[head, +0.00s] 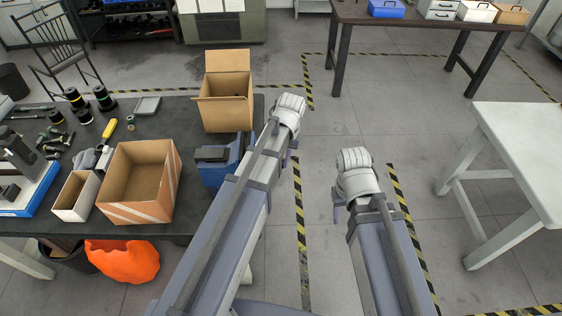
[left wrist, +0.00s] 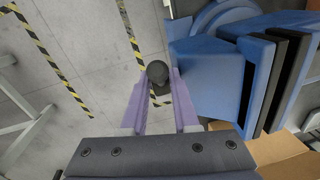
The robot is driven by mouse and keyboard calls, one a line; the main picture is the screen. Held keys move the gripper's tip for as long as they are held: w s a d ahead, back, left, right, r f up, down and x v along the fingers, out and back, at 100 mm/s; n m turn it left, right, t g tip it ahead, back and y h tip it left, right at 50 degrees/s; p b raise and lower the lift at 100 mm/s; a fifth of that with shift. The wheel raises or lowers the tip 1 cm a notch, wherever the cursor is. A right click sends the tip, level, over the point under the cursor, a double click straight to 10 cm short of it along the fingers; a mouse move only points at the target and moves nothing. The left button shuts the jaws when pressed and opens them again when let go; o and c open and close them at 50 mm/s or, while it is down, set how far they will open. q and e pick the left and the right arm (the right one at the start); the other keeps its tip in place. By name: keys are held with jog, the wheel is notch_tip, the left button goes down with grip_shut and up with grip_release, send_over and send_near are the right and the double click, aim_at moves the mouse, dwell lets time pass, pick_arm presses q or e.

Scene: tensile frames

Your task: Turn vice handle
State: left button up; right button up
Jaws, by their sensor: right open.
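The blue vice (head: 222,165) stands at the right edge of the dark workbench; its blue body and dark jaws also fill the right of the left wrist view (left wrist: 205,75). A dark round knob (left wrist: 157,70), seemingly the end of the vice handle, shows beside the vice. My left gripper (left wrist: 160,85) has its two purple fingers apart on either side of the knob's dark stem; whether they press on it I cannot tell. In the head view my left arm hides the handle. My right gripper (head: 338,207) is open and empty, over the floor to the right.
An open cardboard box (head: 226,105) stands behind the vice and another box (head: 140,185) to its left. Tools and jars crowd the bench's left side. A white table (head: 520,150) stands at right. Floor between is clear, with striped tape.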

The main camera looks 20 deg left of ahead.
pick_arm(q)
grip_shut()
dwell(1.3)
